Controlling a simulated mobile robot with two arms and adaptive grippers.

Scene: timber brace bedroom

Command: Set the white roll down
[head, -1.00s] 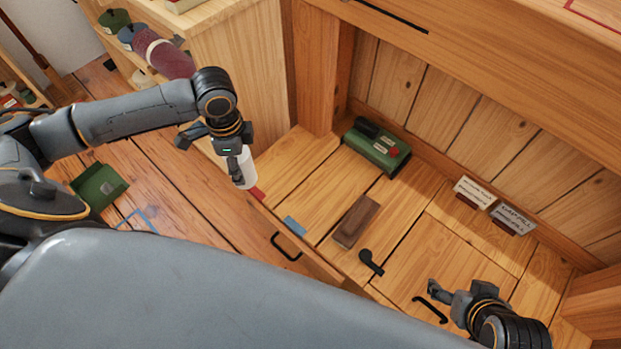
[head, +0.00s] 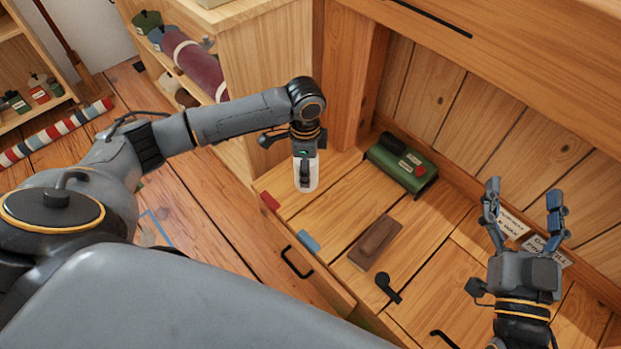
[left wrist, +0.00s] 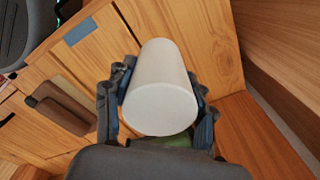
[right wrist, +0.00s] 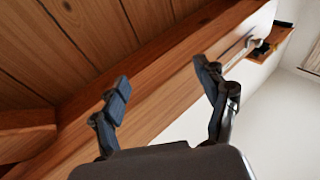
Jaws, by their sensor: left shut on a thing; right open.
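The white roll (head: 313,176) is a plain white cylinder. My left gripper (head: 305,178) is shut on it, over the left end of the wooden desk top (head: 335,205). In the left wrist view the white roll (left wrist: 160,95) sits between both fingers, its round end towards the camera. I cannot tell whether its far end touches the wood. My right gripper (head: 524,212) is open and empty over the right part of the desk, fingers pointing up in the head view. In the right wrist view its open fingers (right wrist: 165,95) have nothing between them.
A green box (head: 402,165) stands against the back panel. A brown block (head: 375,243), a blue patch (head: 309,242), a red patch (head: 270,201) and a black handle-like piece (head: 388,288) lie on the desk. White label cards (head: 512,224) stand at the right.

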